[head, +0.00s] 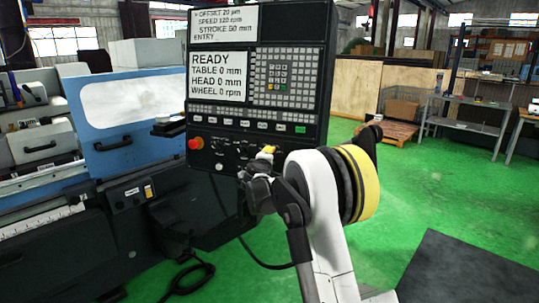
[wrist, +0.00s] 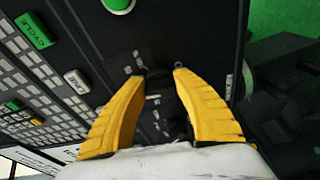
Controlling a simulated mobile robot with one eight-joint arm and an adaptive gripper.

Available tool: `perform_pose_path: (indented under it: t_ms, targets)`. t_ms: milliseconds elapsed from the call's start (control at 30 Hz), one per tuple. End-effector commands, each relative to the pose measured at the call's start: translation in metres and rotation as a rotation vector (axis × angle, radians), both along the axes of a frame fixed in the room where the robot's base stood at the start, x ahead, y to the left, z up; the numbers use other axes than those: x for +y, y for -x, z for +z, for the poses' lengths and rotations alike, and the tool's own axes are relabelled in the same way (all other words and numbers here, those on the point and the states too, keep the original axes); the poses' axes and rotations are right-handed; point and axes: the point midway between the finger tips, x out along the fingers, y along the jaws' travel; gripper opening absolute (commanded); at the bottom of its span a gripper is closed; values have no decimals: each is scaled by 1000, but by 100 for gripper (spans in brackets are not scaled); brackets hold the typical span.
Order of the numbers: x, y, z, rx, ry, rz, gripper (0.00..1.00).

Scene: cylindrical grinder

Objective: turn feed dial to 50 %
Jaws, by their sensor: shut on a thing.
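The control panel (head: 320,60) is a dark upright box with a screen and keys. My gripper (head: 262,156) is at the lower right of the panel, in front of its row of small dark knobs. In the wrist view, the two yellow fingers of my gripper (wrist: 160,72) reach down to the dark panel face and close around a small dark knob (wrist: 160,84), which I take as the feed dial. The fingers and shadow hide most of it. Its markings are too small and blurred to read, so its setting cannot be told.
A red button (head: 195,143) sits at the panel's lower left. A green CYCLE button (wrist: 35,30) and several white keys lie left of my fingers in the wrist view. The blue grinder door (head: 125,110) stands left of the panel.

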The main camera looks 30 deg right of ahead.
Motion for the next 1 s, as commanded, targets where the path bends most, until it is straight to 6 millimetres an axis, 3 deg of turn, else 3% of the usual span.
perform_pose_path:
  t_ms: [500, 1000]
  targets:
    - [0, -1, 3, 267, 245, 66, 5]
    - [0, -1, 3, 329, 302, 81, 4]
